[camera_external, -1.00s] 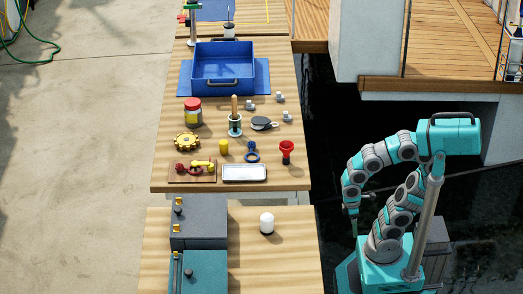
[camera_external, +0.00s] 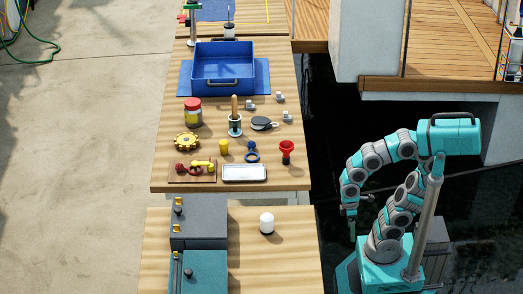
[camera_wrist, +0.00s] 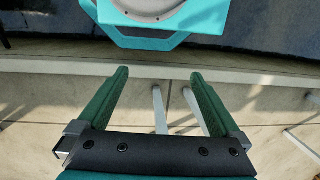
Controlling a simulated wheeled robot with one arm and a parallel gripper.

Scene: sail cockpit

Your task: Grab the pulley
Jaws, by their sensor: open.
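The pulley (camera_external: 262,123) looks like a dark, rounded block with a light metal end. It lies on the wooden table in the external view, right of the green-based spool with an upright wooden handle (camera_external: 235,118). My gripper (camera_external: 351,232) hangs low beside my base, right of the tables and well away from the pulley. In the wrist view my gripper (camera_wrist: 158,92) has its two green fingers wide apart with nothing between them. The pulley is not in the wrist view.
On the table (camera_external: 170,155) stand a blue bin (camera_external: 223,68), a red-lidded jar (camera_external: 193,112), a yellow gear (camera_external: 187,142), a red funnel-like piece (camera_external: 287,151), a blue shackle-like piece (camera_external: 252,152) and a white tray (camera_external: 244,173). A nearer table holds dark boxes (camera_external: 198,222) and a white cylinder (camera_external: 267,223).

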